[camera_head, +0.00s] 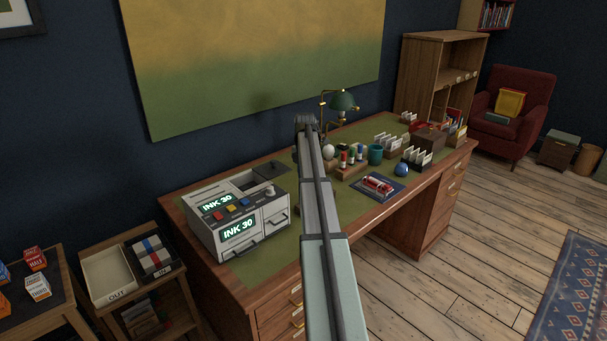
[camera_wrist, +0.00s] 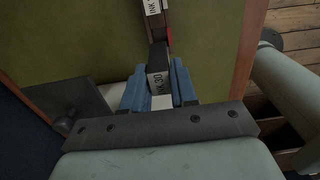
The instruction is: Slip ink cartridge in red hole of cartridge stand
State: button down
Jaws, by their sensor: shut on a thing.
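The cartridge is between the fingers, above the green desktop. Just beyond it in the wrist view is a narrow dark piece (camera_wrist: 153,25) with a white INK label and a red patch at its right side; I cannot tell whether the two touch. In the head view a small wooden stand (camera_head: 346,172) holds red, green and blue pieces; its holes are too small to make out. My arm hides the gripper and cartridge there.
A white machine (camera_head: 238,218) showing INK 30 stands on the desk's left. A green lamp (camera_head: 343,101), teal cup (camera_head: 375,154), blue ball (camera_head: 401,170) and card holders (camera_head: 417,158) crowd the right. A red item on a dark mat (camera_head: 392,196) lies near the front.

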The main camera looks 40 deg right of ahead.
jog(key=shift+f, duration=0.15)
jog(key=shift+f, duration=1.75)
jog(key=shift+f, duration=0.35)
jog(key=shift+f, duration=1.05)
jog(key=shift+f, duration=0.35)
jog(key=shift+f, duration=0.7)
jog(key=shift+f, duration=0.25)
jog(key=c, duration=0.8)
grip_release()
